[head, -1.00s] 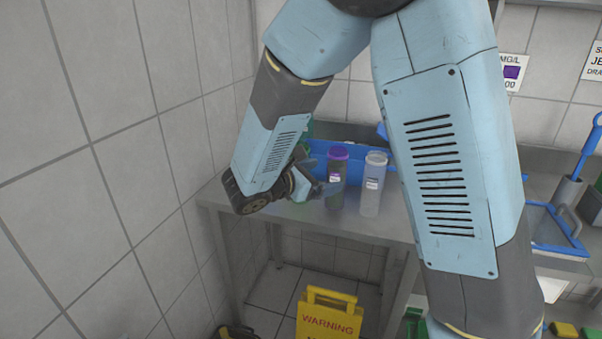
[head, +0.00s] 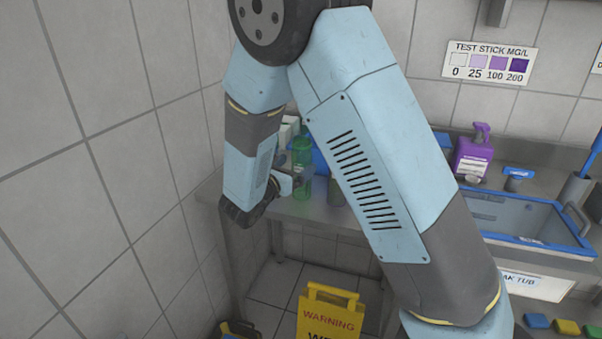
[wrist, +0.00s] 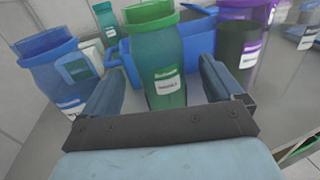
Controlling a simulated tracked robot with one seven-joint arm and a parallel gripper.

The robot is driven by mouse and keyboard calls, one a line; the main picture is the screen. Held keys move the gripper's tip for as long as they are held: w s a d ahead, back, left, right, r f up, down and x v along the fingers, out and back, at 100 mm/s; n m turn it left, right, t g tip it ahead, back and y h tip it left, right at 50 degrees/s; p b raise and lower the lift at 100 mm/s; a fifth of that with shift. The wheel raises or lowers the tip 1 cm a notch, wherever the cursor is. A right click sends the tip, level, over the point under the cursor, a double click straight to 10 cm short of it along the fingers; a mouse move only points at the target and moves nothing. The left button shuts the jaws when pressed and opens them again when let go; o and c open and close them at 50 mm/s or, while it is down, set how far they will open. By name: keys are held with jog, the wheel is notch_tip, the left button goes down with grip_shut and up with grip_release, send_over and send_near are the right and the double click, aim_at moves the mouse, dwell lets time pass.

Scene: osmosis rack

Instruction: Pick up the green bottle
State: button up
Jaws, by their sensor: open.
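The green bottle (wrist: 158,62) stands upright on the steel table with a white label facing the wrist camera. In the head view the green bottle (head: 302,160) shows just right of my forearm. My gripper (wrist: 165,85) is open, with one finger on each side of the bottle's lower part in the wrist view. I cannot tell whether either finger touches it. In the head view my gripper (head: 292,182) is partly hidden by my own arm.
A blue bin (wrist: 200,42) is behind. A yellow warning sign (head: 330,315) stands on the floor, and a tub (head: 525,215) sits at the right.

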aim_at(305, 149)
jog(key=shift+f+x, duration=0.15)
jog(key=shift+x, duration=1.35)
jog(key=shift+f+x, duration=0.1)
jog(key=shift+x, duration=1.4)
jog(key=c, duration=1)
jog(key=shift+r, duration=0.1)
jog(key=shift+r, duration=0.25)
notch_tip(305, 149, up, 2)
jog(key=shift+r, duration=0.25)
jog(key=s+d+r, duration=0.1)
jog(key=s+r, duration=0.2)
jog(key=s, duration=0.1)
jog(key=s+d+r, duration=0.2)
jog(key=s+r, duration=0.1)
jog(key=s, duration=0.2)
jog(key=s+d+r, duration=0.1)
jog(key=s+r, duration=0.2)
jog(key=s, duration=0.1)
jog(key=shift+s+d+r, duration=0.2)
jog(key=shift+d+r, duration=0.1)
jog(key=shift+r, duration=0.1)
